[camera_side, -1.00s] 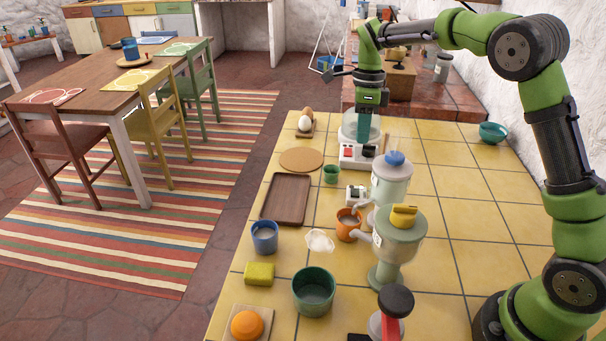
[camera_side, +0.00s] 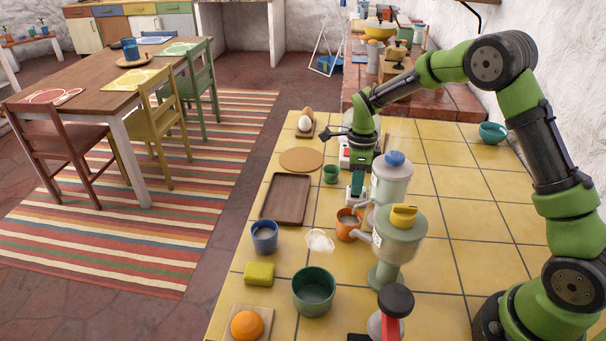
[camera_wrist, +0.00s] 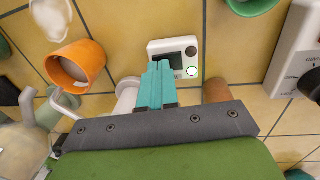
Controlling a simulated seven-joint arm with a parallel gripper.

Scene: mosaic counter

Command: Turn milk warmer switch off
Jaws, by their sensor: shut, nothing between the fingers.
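A small white switch box (camera_wrist: 158,48) with a dark rocker and a pale round light stands on the yellow tiles in the wrist view. My gripper (camera_wrist: 158,66) is shut and empty, its teal fingertips over the dark rocker; I cannot tell whether they touch it. The fingers hide part of the rocker, so its position is unclear. In the side view my gripper (camera_side: 356,200) points down and hides most of the box. Which vessel is the milk warmer is not clear.
An orange cup (camera_side: 346,229) stands near the fingers, and a yellow-knobbed dispenser (camera_side: 403,217) is in front. A small green cup (camera_side: 331,173) and brown tray (camera_side: 270,200) lie left. A white appliance (camera_wrist: 289,50) is close on the right in the wrist view.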

